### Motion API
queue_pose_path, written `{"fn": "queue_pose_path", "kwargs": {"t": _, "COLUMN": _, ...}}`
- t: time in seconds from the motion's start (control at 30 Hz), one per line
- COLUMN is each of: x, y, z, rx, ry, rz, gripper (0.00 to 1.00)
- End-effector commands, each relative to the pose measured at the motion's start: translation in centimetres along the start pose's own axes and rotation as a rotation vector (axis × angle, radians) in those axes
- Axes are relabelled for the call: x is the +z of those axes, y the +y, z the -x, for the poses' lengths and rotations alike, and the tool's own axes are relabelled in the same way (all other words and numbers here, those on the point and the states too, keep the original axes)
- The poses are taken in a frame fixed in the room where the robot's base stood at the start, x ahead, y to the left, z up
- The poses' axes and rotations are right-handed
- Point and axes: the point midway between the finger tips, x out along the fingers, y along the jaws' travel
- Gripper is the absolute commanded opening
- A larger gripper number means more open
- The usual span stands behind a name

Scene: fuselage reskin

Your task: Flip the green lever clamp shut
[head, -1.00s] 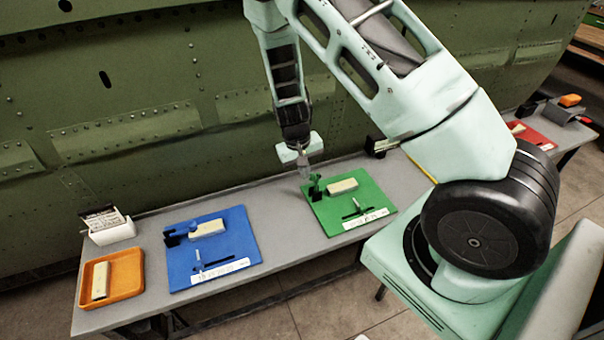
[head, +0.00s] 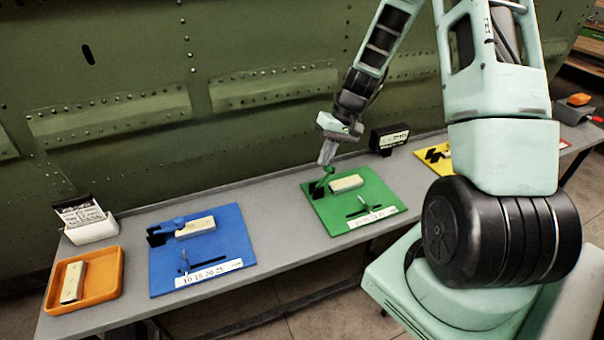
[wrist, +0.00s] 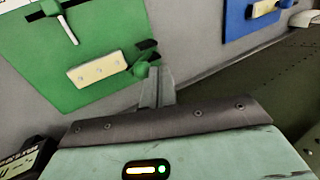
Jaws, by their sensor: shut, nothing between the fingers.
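The green lever clamp (head: 327,171) stands at the back left of the green board (head: 385,187), on a black bracket. Its green knob end leans right, toward the pale block (head: 347,183) on the same board. My gripper (head: 325,161) is shut and empty, pointing down right at the knob. In the wrist view the fingers (wrist: 158,88) are together beside the green clamp knob (wrist: 141,69), close to it or touching; I cannot tell which. The knob lies at the end of the pale block (wrist: 98,71). Fingertips partly hide the clamp in the head view.
A blue board (head: 224,249) with a similar clamp and block lies to the left, an orange tray (head: 112,282) beyond it. A black box (head: 389,139) stands behind right, near a yellow board (head: 433,155). The green fuselage wall (head: 240,130) rises behind the grey bench (head: 280,218).

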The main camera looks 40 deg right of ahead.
Motion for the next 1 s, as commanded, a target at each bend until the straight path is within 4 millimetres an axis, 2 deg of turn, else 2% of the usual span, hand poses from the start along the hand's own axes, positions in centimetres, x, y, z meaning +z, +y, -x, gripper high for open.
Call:
{"fn": "queue_pose_path", "kwargs": {"t": 0.03, "x": 0.0, "y": 0.9, "z": -0.4, "rx": -0.038, "ry": 0.003, "rz": -0.008, "gripper": 0.0}}
{"fn": "queue_pose_path", "kwargs": {"t": 0.2, "x": -0.1, "y": 2.3, "z": -0.2, "rx": -0.178, "ry": -0.001, "rz": -0.006, "gripper": 0.0}}
{"fn": "queue_pose_path", "kwargs": {"t": 0.47, "x": 0.0, "y": 1.9, "z": 0.1, "rx": -0.181, "ry": -0.006, "rz": 0.002, "gripper": 0.0}}
{"fn": "queue_pose_path", "kwargs": {"t": 1.0, "x": 0.0, "y": 0.8, "z": -1.1, "rx": -0.179, "ry": -0.006, "rz": 0.001, "gripper": 0.0}}
